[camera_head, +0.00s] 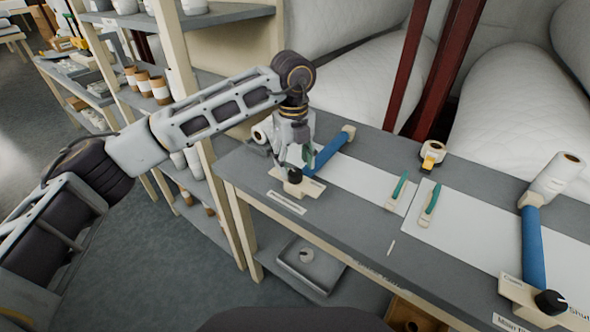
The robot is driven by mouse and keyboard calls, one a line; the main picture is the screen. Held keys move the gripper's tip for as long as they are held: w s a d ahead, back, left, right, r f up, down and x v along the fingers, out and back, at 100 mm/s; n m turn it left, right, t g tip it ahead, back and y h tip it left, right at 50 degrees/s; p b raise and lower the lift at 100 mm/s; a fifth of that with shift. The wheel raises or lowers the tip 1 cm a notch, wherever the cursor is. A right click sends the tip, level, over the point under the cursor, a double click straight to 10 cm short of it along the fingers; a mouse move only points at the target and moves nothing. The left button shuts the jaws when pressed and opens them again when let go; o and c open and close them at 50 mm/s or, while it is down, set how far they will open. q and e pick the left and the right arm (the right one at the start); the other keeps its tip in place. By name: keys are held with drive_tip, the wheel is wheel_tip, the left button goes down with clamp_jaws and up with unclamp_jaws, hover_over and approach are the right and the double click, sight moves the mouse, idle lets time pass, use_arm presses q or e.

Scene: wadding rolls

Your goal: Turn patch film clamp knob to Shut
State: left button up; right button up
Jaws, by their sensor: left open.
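A black clamp knob (295,175) sits on a pale base at the left end of the grey bench, by a blue roller (328,153) and a small label (287,203) too small to read. My left gripper (292,163) points down right above this knob, open, with its fingers close to it; I cannot tell whether they touch it. The gripper hides part of the base and any setting marks. A second black knob (550,302) at the lower right has "Shut" printed beside it and a label starting "Main" in front. My right gripper is out of view.
The bench (350,218) carries white film sheets (368,184), green-handled tools (429,204), a tape roll (432,154) and a second blue roller (533,246). A grey tray (311,266) lies on the shelf below. Storage shelves stand behind my left arm.

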sight(295, 172)
use_arm(q)
drive_tip(key=shift+f, duration=1.5)
drive_tip(key=c, duration=1)
drive_tip(key=shift+c, duration=0.2)
